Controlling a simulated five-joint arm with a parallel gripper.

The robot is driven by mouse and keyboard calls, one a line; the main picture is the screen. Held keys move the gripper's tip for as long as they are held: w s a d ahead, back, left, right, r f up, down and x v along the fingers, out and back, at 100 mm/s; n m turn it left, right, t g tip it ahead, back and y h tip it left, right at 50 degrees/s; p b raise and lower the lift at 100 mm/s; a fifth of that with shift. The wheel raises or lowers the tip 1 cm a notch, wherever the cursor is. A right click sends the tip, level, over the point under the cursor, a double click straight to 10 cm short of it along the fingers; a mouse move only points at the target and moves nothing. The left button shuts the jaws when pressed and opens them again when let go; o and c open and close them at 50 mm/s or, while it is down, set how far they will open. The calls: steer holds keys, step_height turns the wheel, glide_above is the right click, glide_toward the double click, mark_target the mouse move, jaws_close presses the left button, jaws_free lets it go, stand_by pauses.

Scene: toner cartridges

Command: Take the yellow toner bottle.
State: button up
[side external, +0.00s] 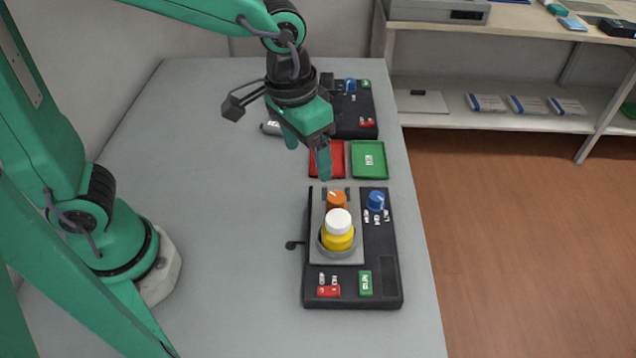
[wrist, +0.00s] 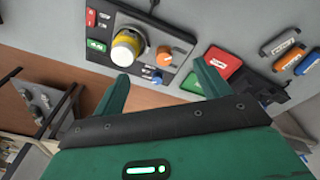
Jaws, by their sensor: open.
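The yellow toner bottle (side external: 338,238) has a white cap and stands upright in a round grey holder on a black device (side external: 385,270). In the wrist view the bottle (wrist: 124,51) shows near the upper middle, beyond the left finger. My gripper (side external: 306,160) is open and empty, above the table and farther back than the bottle, apart from it. Its two fingers also show in the wrist view (wrist: 160,85). An orange knob (side external: 337,199) sits right behind the bottle on the device, and a blue knob (side external: 376,201) is to its right.
A red tray (side external: 325,160) and a green tray (side external: 369,160) lie behind the device. A second black device (side external: 355,112) stands farther back. The grey table (side external: 215,220) is clear on the left. A shelf (side external: 470,112) stands at the back right.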

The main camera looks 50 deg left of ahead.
steer(key=g, duration=0.1)
glide_above(338, 218)
steer(key=shift+m+y, duration=0.4)
step_height(338, 218, down, 5)
steer(key=shift+r, duration=0.1)
steer(key=shift+f, duration=3.95)
steer(key=c, duration=1.1)
steer(key=shift+o, duration=0.2)
steer(key=shift+r, duration=0.15)
